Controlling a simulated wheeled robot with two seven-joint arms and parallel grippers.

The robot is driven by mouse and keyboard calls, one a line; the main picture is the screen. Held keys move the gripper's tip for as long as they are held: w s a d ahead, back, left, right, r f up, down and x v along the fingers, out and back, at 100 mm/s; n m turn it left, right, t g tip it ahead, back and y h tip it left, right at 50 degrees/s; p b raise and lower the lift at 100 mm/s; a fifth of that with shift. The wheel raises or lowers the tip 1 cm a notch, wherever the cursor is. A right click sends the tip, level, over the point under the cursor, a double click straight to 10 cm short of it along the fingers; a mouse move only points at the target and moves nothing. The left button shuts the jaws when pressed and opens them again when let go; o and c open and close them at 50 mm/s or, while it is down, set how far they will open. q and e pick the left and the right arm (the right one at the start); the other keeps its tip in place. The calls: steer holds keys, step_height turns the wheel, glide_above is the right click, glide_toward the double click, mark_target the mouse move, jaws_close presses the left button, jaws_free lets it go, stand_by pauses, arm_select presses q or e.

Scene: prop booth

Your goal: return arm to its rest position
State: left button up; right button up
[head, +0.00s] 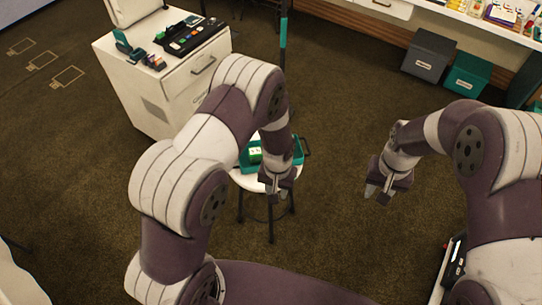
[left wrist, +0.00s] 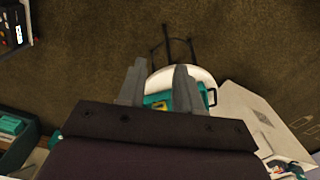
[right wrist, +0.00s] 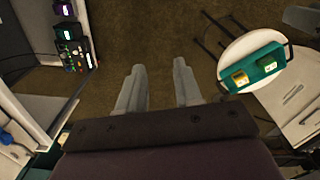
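My left gripper (head: 278,186) hangs fingers down over the front of a round white stool. In the left wrist view its two fingers (left wrist: 159,90) are apart with nothing between them; the stool and a teal tray show below. My right gripper (head: 381,190) is in the air right of the stool, over the carpet. In the right wrist view its fingers (right wrist: 160,88) are spread and empty. Both arms are bent at the elbow.
The stool (right wrist: 232,56) bears a teal tray (right wrist: 252,70) with yellow and green-white items. A white drawer cabinet (head: 140,82) stands at the back left. A grey bin (head: 428,55) and a teal bin (head: 467,74) stand at the back right. Carpet between is clear.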

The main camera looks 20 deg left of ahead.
arm_select(q)
steer(key=shift+w+f, duration=0.1)
arm_select(e)
steer(key=shift+w+r, duration=0.1)
steer(key=shift+r, duration=0.4)
